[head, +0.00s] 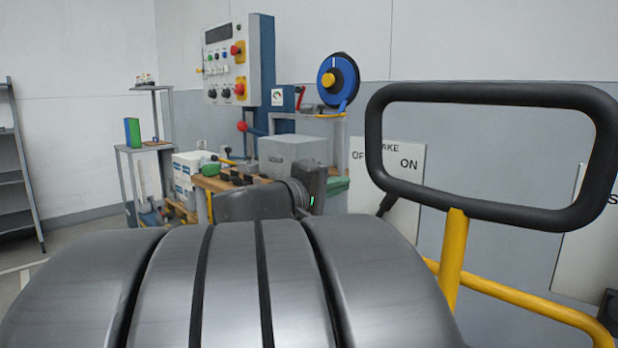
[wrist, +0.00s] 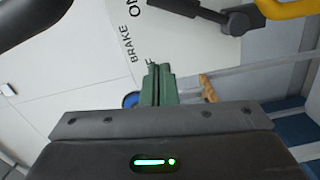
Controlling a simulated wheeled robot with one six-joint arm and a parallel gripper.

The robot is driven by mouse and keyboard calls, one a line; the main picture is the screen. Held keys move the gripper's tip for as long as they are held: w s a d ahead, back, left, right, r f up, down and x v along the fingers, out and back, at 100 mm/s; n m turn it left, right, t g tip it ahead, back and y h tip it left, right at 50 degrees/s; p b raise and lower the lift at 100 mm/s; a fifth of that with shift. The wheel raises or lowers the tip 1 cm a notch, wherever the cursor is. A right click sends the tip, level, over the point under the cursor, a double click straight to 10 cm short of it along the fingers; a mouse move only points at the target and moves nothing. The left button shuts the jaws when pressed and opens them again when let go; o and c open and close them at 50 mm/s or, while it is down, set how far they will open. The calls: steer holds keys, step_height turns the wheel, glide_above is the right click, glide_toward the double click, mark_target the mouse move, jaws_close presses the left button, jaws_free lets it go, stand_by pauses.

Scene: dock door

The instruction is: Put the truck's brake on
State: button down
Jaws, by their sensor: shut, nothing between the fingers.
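The brake sign is a white panel with OFF, BRAKE and ON in black (head: 408,185), behind the black handle loop (head: 490,94) in the head view. The loop hides part of its lettering. A dark lever (head: 387,205) shows low in front of the sign, its upper end behind the loop. In the wrist view the sign (wrist: 112,25) fills the upper left, and the dark lever (wrist: 205,13) with a thick end crosses the top. My gripper (wrist: 158,70) has green fingers, shut and empty, pointing toward the sign, apart from the lever. The gripper also shows in the head view (head: 343,184).
A yellow post and rail (head: 453,262) carry the loop at right. A workbench (head: 232,187) with a grey box (head: 292,152) stands behind my arm. A control panel (head: 228,60) and blue hose reel (head: 338,80) are farther back. Shelving (head: 16,170) stands at far left.

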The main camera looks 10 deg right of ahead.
steer(key=shift+v, duration=1.55)
steer(key=shift+w+d, duration=0.1)
steer(key=w+p+x, duration=0.1)
steer(key=p+x, duration=0.3)
steer(key=x, duration=0.6)
steer(key=shift+f+n, duration=0.3)
steer(key=shift+f, duration=0.2)
steer(key=p, duration=0.4)
steer(key=shift+w+a+f+n, duration=0.25)
steer(key=shift+w+f+n, duration=0.05)
steer(key=shift+w+f, duration=0.05)
steer(key=shift+p, duration=0.35)
steer(key=shift+w+a+f+n+p, duration=0.2)
steer(key=shift+w+f+n+p, duration=0.05)
steer(key=shift+n+p, duration=0.2)
